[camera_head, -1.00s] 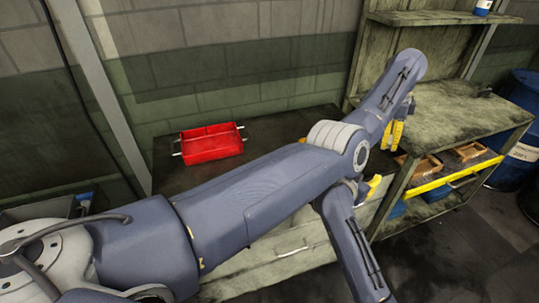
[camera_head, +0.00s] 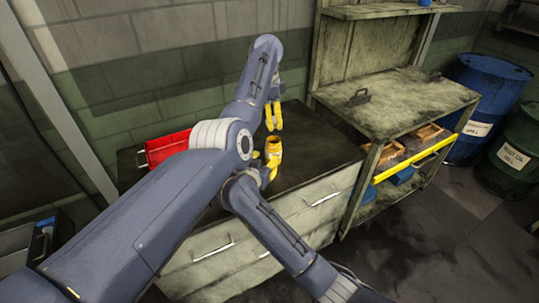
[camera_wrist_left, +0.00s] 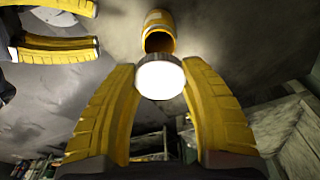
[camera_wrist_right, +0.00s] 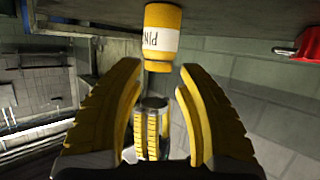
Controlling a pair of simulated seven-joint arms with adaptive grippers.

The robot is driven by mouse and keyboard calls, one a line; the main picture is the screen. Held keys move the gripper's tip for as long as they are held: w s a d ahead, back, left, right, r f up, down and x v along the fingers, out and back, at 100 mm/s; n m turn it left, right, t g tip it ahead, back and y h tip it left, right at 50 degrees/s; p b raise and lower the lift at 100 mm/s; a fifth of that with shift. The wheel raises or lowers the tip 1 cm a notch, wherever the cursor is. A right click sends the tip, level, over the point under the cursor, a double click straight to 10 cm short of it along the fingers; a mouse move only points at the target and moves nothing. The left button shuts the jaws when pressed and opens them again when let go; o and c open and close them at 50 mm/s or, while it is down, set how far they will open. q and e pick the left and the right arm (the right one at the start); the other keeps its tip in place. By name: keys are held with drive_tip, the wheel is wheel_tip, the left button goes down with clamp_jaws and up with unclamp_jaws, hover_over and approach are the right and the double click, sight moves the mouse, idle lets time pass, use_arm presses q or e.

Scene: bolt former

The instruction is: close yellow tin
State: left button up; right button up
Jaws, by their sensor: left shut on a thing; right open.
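The yellow tin (camera_head: 274,148) stands upright on the dark bench top, its mouth open and dark inside. It also shows in the left wrist view (camera_wrist_left: 159,38) and, with a white label, in the right wrist view (camera_wrist_right: 162,22). My left gripper (camera_head: 274,127) points down just above the tin. It is shut on a round, pale metal lid (camera_wrist_left: 160,77), which is held apart from the tin's mouth; the lid's edge shows in the right wrist view (camera_wrist_right: 153,102). My right gripper (camera_head: 266,172) is low beside the tin, open and empty, with the tin ahead of its fingers.
A red tray (camera_head: 166,148) sits on the bench at left, partly behind my left arm. A taller workbench (camera_head: 400,105) with a handle on top and a yellow rail (camera_head: 420,157) stands right. Drums (camera_head: 490,95) are farther right. The bench top right of the tin is clear.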

sight(271, 151)
drive_tip(key=o, duration=0.8)
drive_tip(key=shift+w+f, duration=0.1)
drive_tip(key=shift+w, duration=0.25)
drive_tip(key=shift+o, duration=0.6)
drive_tip(key=x, duration=1.1)
drive_tip(key=shift+w+d+f, duration=0.1)
drive_tip(key=c, duration=1.7)
use_arm(q)
drive_tip(key=shift+f, duration=2.5)
use_arm(e)
drive_tip(key=shift+o, duration=0.2)
